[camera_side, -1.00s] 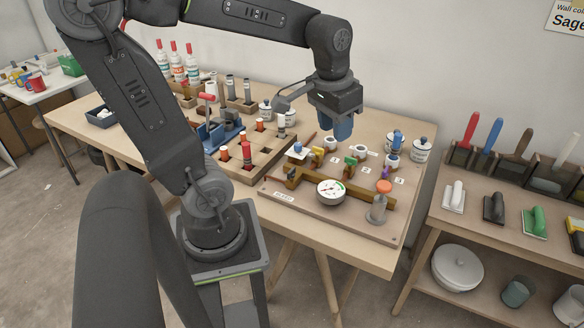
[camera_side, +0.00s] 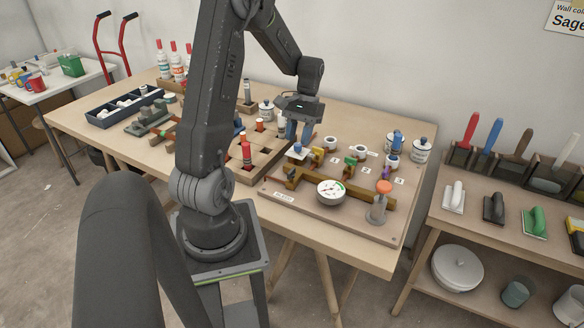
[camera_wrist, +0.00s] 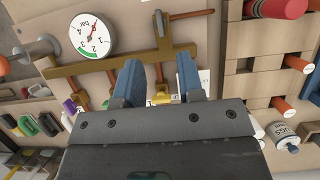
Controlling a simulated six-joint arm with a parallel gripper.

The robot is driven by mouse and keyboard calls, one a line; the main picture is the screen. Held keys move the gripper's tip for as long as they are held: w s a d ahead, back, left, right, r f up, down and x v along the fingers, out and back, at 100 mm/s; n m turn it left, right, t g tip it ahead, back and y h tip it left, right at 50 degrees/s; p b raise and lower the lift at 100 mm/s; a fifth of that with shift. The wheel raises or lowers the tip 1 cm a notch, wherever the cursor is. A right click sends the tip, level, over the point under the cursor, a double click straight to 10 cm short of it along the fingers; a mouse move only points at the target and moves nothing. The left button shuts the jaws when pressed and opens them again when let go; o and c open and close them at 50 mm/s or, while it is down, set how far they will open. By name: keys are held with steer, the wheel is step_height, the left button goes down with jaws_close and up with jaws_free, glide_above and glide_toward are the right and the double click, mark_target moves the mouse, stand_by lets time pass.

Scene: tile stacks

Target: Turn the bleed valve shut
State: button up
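A brass pipe manifold (camera_side: 365,198) lies on a wooden board (camera_side: 340,222) with a round white gauge (camera_side: 331,192). A small lettered plate (camera_side: 283,196) sits at the board's front left; its text is too small to read surely. Beside it a brass branch with a thin lever (camera_side: 276,180), apparently the bleed valve, joins the manifold; it also shows in the wrist view (camera_wrist: 159,24).
Several coloured valves (camera_side: 350,164) line the back of the board. A wooden tray of coloured cylinders (camera_side: 247,172) adjoins on the left. White jars (camera_side: 422,151) stand behind.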

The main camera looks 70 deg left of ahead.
mark_target(292, 170)
steer(key=x, duration=0.9)
steer(key=shift+s+d+f, duration=0.1)
steer(key=shift+f, duration=0.1)
jaws_close()
